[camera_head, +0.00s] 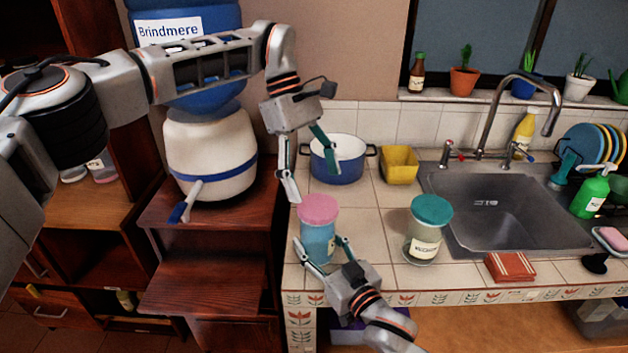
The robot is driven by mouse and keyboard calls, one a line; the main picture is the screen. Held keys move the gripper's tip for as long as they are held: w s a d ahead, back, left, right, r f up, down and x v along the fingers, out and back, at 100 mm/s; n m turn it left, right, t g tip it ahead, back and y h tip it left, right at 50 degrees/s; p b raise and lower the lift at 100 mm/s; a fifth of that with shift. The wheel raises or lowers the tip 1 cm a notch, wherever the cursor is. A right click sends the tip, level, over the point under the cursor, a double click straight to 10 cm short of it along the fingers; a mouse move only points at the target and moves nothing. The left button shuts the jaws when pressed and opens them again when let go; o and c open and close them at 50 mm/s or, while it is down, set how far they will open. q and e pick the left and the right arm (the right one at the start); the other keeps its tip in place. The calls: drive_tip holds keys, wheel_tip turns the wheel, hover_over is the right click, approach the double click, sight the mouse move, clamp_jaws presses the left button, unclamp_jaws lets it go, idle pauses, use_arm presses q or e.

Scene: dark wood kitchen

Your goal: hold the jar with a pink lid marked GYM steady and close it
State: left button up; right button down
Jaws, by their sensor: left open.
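The jar (317,241) with a pink lid (318,208) stands upright near the counter's left edge, with bluish contents. Its lid sits on top; I cannot tell how tightly, and no GYM mark is readable. My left gripper (315,186) is open, pointing down above and just behind the lid, one finger near the lid's left edge. My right gripper (320,246) comes from the front, with a finger against each side of the jar's body. Its fingers hide part of the lower jar.
A teal-lidded jar (429,232) stands to the right, with tiles clear between the jars. A blue pot (337,160) and yellow container (399,165) are behind. The sink (510,207) is at right, with a folded red cloth (510,267) in front.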

use_arm(q)
drive_tip(key=n, duration=0.4)
drive_tip(key=shift+s+y, duration=0.15)
drive_tip(key=shift+y, duration=0.15)
drive_tip(key=n, duration=0.4)
drive_tip(key=shift+s+d+r+n+t+y, duration=0.1)
drive_tip(key=shift+r+n+t+y, duration=0.1)
drive_tip(key=shift+n+t+y, duration=0.15)
drive_tip(key=n, duration=0.5)
drive_tip(key=shift+s+r, duration=0.1)
drive_tip(key=shift+r, duration=0.05)
drive_tip(key=n, duration=0.3)
drive_tip(key=shift+r+n+t+y, duration=0.15)
drive_tip(key=shift+n+t+y, duration=0.1)
drive_tip(key=shift+y, duration=0.1)
drive_tip(key=n, duration=0.3)
drive_tip(key=shift+d+r, duration=0.1)
drive_tip(key=shift+r, duration=0.05)
drive_tip(key=n, duration=0.5)
drive_tip(key=shift+r+t+y, duration=0.25)
drive_tip(key=shift+t+y, duration=0.15)
drive_tip(key=n, duration=0.5)
drive_tip(key=shift+d+r+t, duration=0.15)
drive_tip(key=shift+r+t, duration=0.15)
drive_tip(key=n, duration=0.4)
drive_tip(key=shift+r+n+y, duration=0.3)
drive_tip(key=shift+y, duration=0.1)
